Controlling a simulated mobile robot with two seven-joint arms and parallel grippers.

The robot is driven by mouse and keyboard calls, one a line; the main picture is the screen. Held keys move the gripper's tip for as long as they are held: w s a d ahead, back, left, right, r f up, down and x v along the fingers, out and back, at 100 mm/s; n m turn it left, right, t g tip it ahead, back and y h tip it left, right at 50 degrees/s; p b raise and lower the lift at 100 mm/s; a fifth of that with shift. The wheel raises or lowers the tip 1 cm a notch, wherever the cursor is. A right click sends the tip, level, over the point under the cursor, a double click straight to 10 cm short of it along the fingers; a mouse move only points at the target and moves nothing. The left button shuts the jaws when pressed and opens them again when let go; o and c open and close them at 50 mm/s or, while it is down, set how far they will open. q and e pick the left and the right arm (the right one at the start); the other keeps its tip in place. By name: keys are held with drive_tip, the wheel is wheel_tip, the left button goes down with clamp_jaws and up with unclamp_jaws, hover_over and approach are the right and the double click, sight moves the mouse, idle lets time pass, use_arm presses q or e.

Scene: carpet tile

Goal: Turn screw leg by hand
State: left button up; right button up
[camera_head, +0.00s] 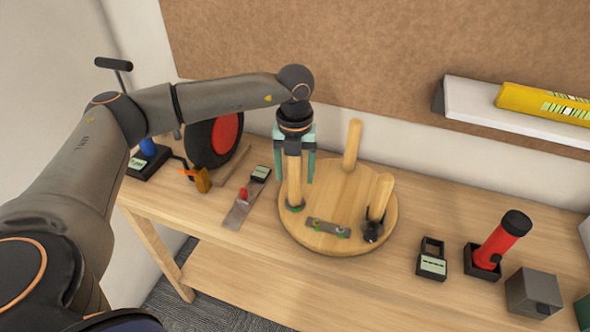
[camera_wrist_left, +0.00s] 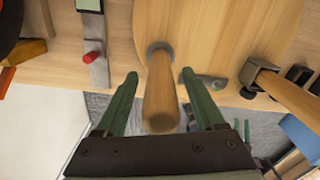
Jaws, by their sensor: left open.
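A round wooden tabletop (camera_head: 333,239) lies on the workbench with three wooden legs standing up from it. The left leg (camera_head: 294,181) stands in a grey collar near the tabletop's left edge. My left gripper (camera_head: 295,172) points down over this leg, its green fingers open on either side. In the left wrist view, the leg (camera_wrist_left: 160,95) stands between the spread fingers with visible gaps. A second leg (camera_head: 352,145) stands at the back. A third leg (camera_head: 380,196) stands at the right, tilted in the picture, with a dark clamp at its base. My right gripper is not in view.
A small metal plate (camera_head: 328,228) lies on the tabletop. A metal strip with a red knob (camera_head: 243,196) and a black wheel with a red hub (camera_head: 226,132) are left. A black holder (camera_head: 432,262), red flashlight (camera_head: 500,240) and grey box (camera_head: 533,291) are right. A shelf (camera_head: 470,103) is above.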

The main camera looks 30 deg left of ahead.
use_arm(q)
clamp_jaws()
idle(0.7)
